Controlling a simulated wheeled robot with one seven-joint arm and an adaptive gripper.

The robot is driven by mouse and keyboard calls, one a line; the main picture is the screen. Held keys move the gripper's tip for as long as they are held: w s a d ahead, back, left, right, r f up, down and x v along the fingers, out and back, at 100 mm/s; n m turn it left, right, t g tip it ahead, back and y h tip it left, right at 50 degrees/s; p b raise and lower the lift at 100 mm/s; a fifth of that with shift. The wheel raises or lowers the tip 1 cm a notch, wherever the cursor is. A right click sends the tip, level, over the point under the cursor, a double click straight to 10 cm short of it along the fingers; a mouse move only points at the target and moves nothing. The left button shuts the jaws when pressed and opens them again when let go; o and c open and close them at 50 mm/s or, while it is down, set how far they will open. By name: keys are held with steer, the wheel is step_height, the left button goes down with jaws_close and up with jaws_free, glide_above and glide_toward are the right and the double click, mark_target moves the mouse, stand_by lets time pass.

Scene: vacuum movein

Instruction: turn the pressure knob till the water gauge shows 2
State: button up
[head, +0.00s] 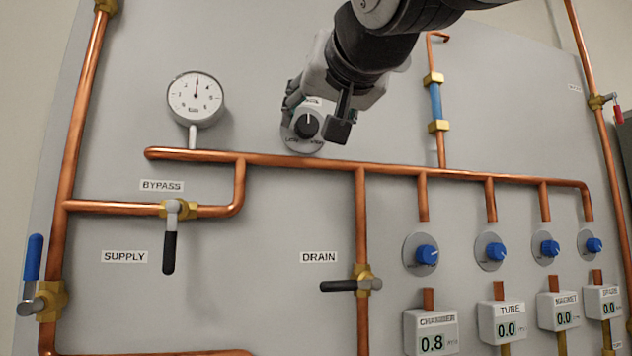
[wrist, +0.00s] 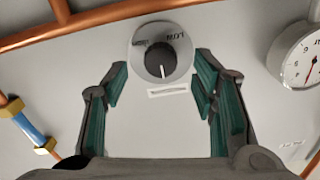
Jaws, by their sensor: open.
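The pressure knob is a black dial (head: 307,126) on a round pale plate, with a white pointer line. In the wrist view the knob (wrist: 155,62) lies just beyond my fingertips, between their lines, and I see no contact. Its label there seems to read LOW on one side. My gripper (head: 315,115) is open in front of the knob; its green-padded fingers also show in the wrist view (wrist: 162,90). The round water gauge (head: 195,97) has a red needle pointing nearly straight up, around 3. The gauge shows partly in the wrist view (wrist: 302,60).
A copper pipe (head: 300,162) runs just below the knob. A bypass valve (head: 172,215), a drain valve (head: 362,284) and several blue knobs (head: 427,253) sit lower on the grey panel. A chamber readout (head: 431,342) shows 0.8; the other readouts show 0.0.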

mark_target(308, 126)
steer(key=shift+x, duration=1.95)
steer(key=shift+c, duration=0.6)
steer(key=c, duration=1)
